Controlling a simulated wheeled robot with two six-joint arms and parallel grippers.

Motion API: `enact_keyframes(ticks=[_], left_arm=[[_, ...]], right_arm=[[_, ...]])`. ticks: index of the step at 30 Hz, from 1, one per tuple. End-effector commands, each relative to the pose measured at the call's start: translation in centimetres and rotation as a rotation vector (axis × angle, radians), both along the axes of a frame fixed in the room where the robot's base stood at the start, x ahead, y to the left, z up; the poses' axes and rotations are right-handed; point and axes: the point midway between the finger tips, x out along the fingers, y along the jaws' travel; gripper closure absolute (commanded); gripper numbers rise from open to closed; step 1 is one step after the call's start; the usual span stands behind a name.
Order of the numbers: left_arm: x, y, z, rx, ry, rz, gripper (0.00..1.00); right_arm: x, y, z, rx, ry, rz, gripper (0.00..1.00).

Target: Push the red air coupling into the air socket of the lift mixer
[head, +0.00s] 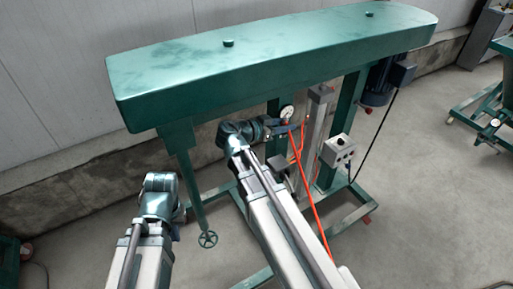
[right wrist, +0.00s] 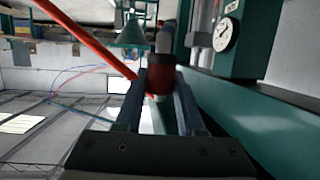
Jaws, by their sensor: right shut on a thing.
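The lift mixer (head: 270,65) is a large green machine with a long hood, seen in the head view. My right gripper (head: 281,127) is at its front post, below the hood and beside a round gauge. In the right wrist view, my right gripper (right wrist: 160,92) is shut on the red air coupling (right wrist: 159,80). A grey cylindrical fitting (right wrist: 165,40), perhaps the air socket, lies straight beyond the coupling; I cannot tell whether they touch. My left gripper (head: 160,190) is at the lower left, away from the mixer; its fingers are not clear.
A red hose (head: 312,195) hangs past my right arm and crosses the right wrist view (right wrist: 85,38). The gauge (head: 287,112) is close to the right gripper.

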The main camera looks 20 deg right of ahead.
Motion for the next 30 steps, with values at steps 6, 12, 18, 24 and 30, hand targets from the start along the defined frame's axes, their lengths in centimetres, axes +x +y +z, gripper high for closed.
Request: enact_keyframes(ticks=[6, 12, 18, 24, 30], left_arm=[[0.0, 0.0, -5.6, 0.0, 0.0, 0.0, 1.0], [0.0, 0.0, -11.8, 0.0, 0.0, -0.001, 1.0], [0.0, 0.0, -16.5, 0.0, 0.0, -0.001, 1.0], [0.0, 0.0, -19.0, 0.0, 0.0, -0.001, 1.0], [0.0, 0.0, -19.5, 0.0, 0.0, -0.001, 1.0]], right_arm=[[1.8, 0.8, -5.6, 0.0, 0.001, 0.035, 1.0], [4.3, 2.1, -11.8, 0.0, 0.0, 0.086, 1.0], [6.2, 3.2, -16.6, 0.0, 0.0, 0.129, 1.0], [7.4, 3.9, -19.0, 0.0, 0.0, 0.155, 1.0], [7.7, 4.2, -19.5, 0.0, 0.001, 0.164, 1.0]])
